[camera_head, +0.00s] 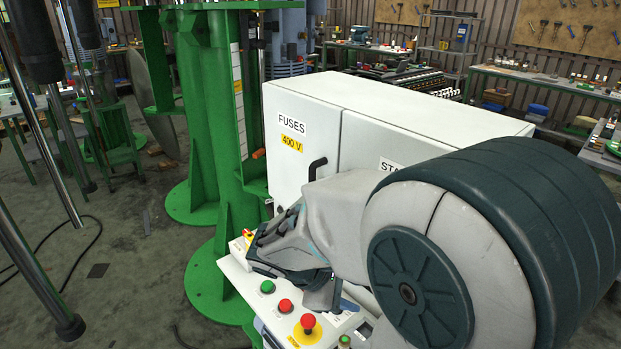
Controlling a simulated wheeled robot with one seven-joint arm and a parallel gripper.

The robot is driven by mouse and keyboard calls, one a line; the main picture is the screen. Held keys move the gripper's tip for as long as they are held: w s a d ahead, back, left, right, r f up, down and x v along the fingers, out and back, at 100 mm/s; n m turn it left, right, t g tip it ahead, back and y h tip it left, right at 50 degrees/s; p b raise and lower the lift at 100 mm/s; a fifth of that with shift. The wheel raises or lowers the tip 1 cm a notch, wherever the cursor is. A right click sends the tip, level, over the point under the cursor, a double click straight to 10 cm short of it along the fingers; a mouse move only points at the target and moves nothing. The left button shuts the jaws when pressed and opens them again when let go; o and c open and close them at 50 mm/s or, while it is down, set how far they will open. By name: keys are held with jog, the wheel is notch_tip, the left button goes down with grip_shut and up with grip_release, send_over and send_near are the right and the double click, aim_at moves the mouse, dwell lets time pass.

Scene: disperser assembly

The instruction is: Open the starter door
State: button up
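A pale grey cabinet (300,105) stands at the centre, with two front doors side by side. The left door (289,160) is labelled "FUSES 400 V" and has a black handle (317,168) near its right edge. The starter door (362,148) is to its right; only "STA" of its label shows. Both doors look shut. My arm covers most of the starter door's lower and right part, and no handle of that door is visible. My gripper (270,245) is in front of the fuses door's lower part, above the control panel; its fingers are partly hidden and their opening is unclear.
A control panel (268,306) with green and red buttons and a red mushroom button (307,322) lies below the cabinet. A green steel column (215,130) stands close to the cabinet's left. Workbenches (530,76) line the back. Open floor (130,240) lies at the left.

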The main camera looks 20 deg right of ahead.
jog(key=w+a+r+n+t+h+p, duration=0.2)
jog(key=w+r+n+t+h, duration=0.25)
jog(key=w+n, duration=0.3)
jog(key=w+a+r+n+t+h+p, duration=0.25)
jog(key=w+n+t, duration=0.25)
jog(key=w+n, duration=0.25)
jog(key=shift+m, duration=0.5)
jog(key=x, duration=0.4)
jog(key=p+x, duration=0.1)
jog(key=x, duration=0.3)
jog(key=p+x, duration=0.1)
jog(key=x, duration=0.4)
jog(key=shift+s+d+r, duration=0.1)
jog(key=shift+r, duration=0.15)
jog(key=shift+w+d+f, duration=0.1)
jog(key=shift+w+d, duration=0.25)
jog(key=shift+d, duration=0.15)
grip_shut()
